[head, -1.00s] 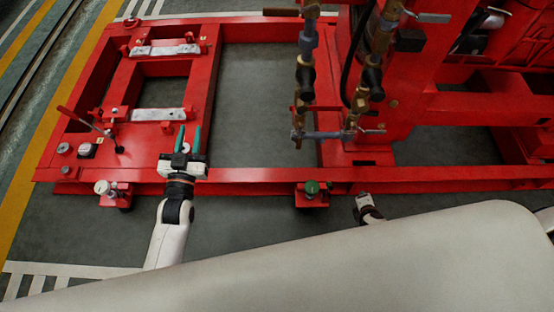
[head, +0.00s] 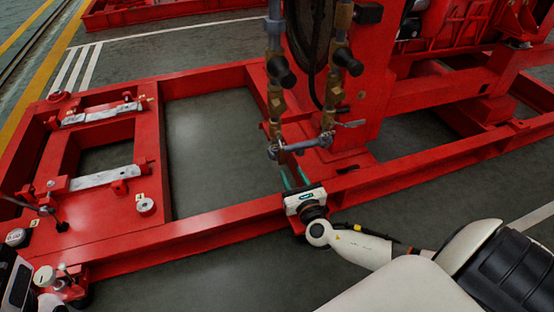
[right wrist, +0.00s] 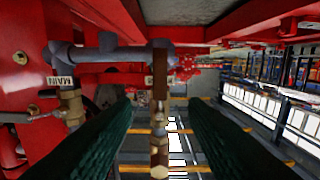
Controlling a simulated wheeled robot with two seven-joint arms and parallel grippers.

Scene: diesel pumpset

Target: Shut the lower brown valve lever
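My right gripper (head: 292,172) is open below the hanging pipework in the head view, its green fingers pointing up at it. In the right wrist view (right wrist: 161,105) the two fingers stand apart. A narrow upright brown piece (right wrist: 160,72), apparently the brown valve lever, shows in the gap, below the blue-grey pipe. A brass fitting (right wrist: 159,148) lies below it, also in the gap. I see no contact with the fingers. In the head view I cannot clearly make out the lever near the fingertips. My left gripper (head: 16,284) is cut off at the lower left, fingers hidden.
The blue-grey cross pipe (head: 298,146) joins two vertical pipes with brass valves. A small silver lever (right wrist: 45,115) sits by the MAIN label (right wrist: 60,81). The red frame rail (head: 220,222) runs below, close to my right gripper. Open floor lies inside the frame.

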